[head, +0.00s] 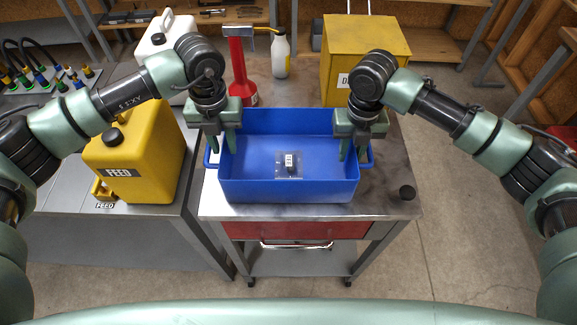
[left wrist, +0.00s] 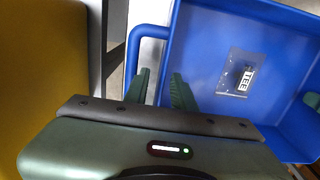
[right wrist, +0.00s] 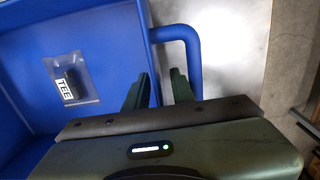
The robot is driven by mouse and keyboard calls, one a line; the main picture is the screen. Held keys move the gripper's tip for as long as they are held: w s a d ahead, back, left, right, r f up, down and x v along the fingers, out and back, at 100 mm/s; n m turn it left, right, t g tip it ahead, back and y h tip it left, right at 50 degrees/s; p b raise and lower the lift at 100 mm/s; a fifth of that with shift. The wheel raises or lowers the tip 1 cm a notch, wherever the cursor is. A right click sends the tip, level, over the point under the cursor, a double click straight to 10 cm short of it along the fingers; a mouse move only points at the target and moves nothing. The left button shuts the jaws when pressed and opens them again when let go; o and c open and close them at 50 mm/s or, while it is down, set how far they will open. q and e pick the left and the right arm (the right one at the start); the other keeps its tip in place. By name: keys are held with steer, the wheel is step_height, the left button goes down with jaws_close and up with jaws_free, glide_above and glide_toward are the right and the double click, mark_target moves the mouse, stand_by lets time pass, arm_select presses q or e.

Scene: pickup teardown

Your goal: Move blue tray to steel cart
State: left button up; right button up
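The blue tray (head: 290,190) sits upright on the metal top of the steel cart (head: 385,208). A small labelled part on a clear sheet (head: 289,164) lies inside it. My left gripper (head: 221,150) is at the tray's left wall by the handle, with its fingers apart; the left wrist view shows one finger by the handle (left wrist: 140,32) and one inside the tray. My right gripper (head: 352,155) is at the right wall, fingers apart on either side of the wall, beside the other handle (right wrist: 190,45). The fingertips' contact with the tray is hard to tell.
A grey table (head: 130,225) on the left bears a yellow FEED jug (head: 150,140) and a white jug (head: 152,35).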

arm_select(q)
step_height(320, 180, up, 10)
steer(key=shift+f, duration=0.15)
arm_select(e)
steer(key=shift+r, duration=0.1)
step_height(320, 180, up, 12)
steer(key=shift+f, duration=0.1)
stand_by(0.7)
